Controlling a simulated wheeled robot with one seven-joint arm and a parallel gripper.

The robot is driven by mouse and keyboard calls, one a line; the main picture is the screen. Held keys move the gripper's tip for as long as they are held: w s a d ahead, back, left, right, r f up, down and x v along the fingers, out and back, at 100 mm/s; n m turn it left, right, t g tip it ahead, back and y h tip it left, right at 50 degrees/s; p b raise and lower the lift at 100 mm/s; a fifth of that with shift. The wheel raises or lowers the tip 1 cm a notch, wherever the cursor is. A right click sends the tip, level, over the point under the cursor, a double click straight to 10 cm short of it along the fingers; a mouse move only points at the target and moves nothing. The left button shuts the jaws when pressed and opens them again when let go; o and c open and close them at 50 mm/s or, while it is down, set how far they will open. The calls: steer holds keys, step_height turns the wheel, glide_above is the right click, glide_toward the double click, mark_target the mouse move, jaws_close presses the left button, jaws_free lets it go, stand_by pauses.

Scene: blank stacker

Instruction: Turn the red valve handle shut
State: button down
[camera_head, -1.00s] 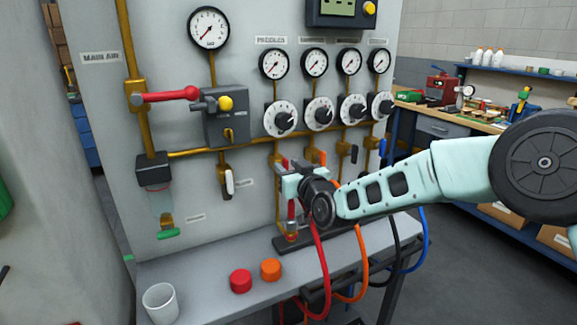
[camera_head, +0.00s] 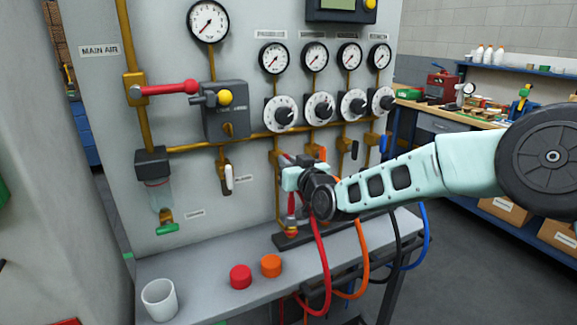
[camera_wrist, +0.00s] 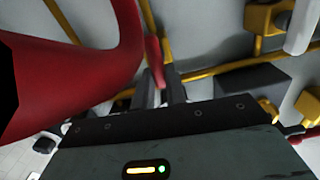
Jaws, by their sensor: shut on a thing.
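My gripper (camera_head: 290,162) is low in front of the grey panel, at the leftmost branch pipe below the row of dials. In the wrist view my gripper (camera_wrist: 163,92) has its dark fingers close together on the lower end of a narrow red handle (camera_wrist: 153,56), with brass piping behind it. This red valve handle is mostly hidden by my gripper in the head view. A red hose (camera_head: 320,255) hangs below my wrist. A large curved red shape (camera_wrist: 90,75), probably the hose close up, fills the left of the wrist view.
A longer red lever (camera_head: 170,90) lies horizontal at the main air pipe. Orange (camera_head: 323,155), black (camera_head: 355,150) and blue (camera_head: 383,145) handles sit to the right. The shelf (camera_head: 210,285) holds a white cup (camera_head: 159,300) and red (camera_head: 241,277) and orange (camera_head: 271,266) caps.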

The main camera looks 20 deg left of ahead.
steer(key=shift+w+d+f+m+b, duration=0.15)
steer(key=shift+f+m+b, duration=0.25)
steer(key=shift+m+b, duration=2.45)
steer(key=shift+w+d+f+m+b, duration=0.1)
steer(key=shift+f+m+b, duration=0.25)
steer(key=shift+m+b, duration=2.5)
steer(key=shift+w+d+f+m+b, duration=0.15)
steer(key=shift+f+m+b, duration=0.25)
steer(key=shift+m+b, duration=2.4)
steer(key=c, duration=1.4)
jaws_free()
steer(key=shift+r, duration=0.1)
steer(key=shift+c, duration=0.2)
steer(key=shift+r, duration=0.1)
